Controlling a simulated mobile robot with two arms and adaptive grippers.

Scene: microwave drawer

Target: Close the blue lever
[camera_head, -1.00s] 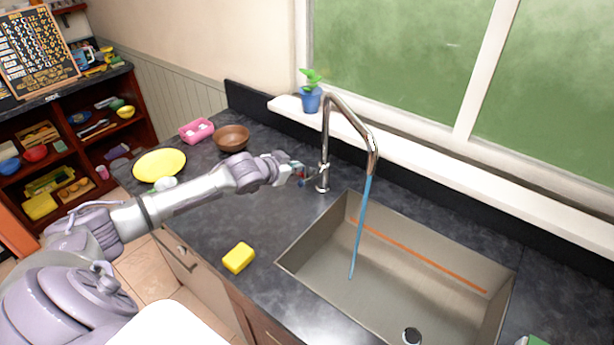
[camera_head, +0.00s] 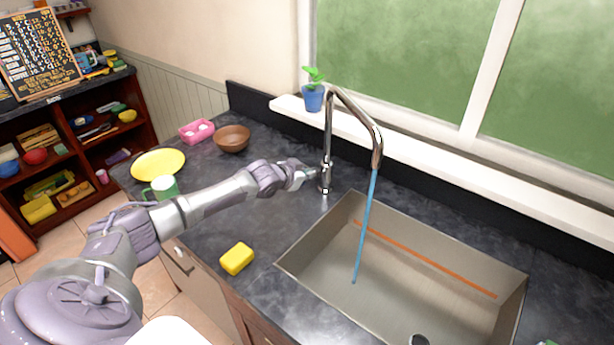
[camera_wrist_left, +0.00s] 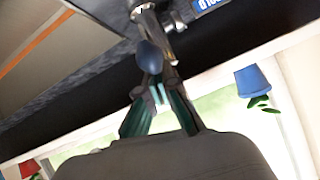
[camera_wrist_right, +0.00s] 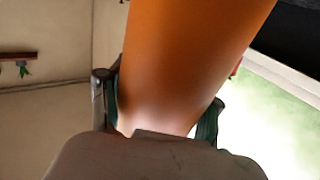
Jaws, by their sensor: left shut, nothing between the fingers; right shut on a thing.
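The metal faucet (camera_head: 327,140) stands at the back left of the sink, with a blue water stream (camera_head: 366,225) falling from its spout. My left gripper (camera_head: 312,172) is at the lower body of the faucet, coming from the left, and hides the lever in the head view. In the left wrist view the blue lever's (camera_wrist_left: 150,56) rounded dark blue end is just ahead of the left fingertips (camera_wrist_left: 156,92). The left fingers are shut and empty; contact with the lever cannot be told. My right gripper (camera_wrist_right: 160,105) is shut on a large orange thing (camera_wrist_right: 185,50), seen only in the right wrist view.
The sink (camera_head: 435,265) is right of the faucet. A yellow sponge (camera_head: 237,258), a green mug (camera_head: 163,188), a yellow plate (camera_head: 158,163), a brown bowl (camera_head: 232,138) and a pink tray (camera_head: 196,130) are on the counter. A potted plant (camera_head: 313,97) stands on the sill.

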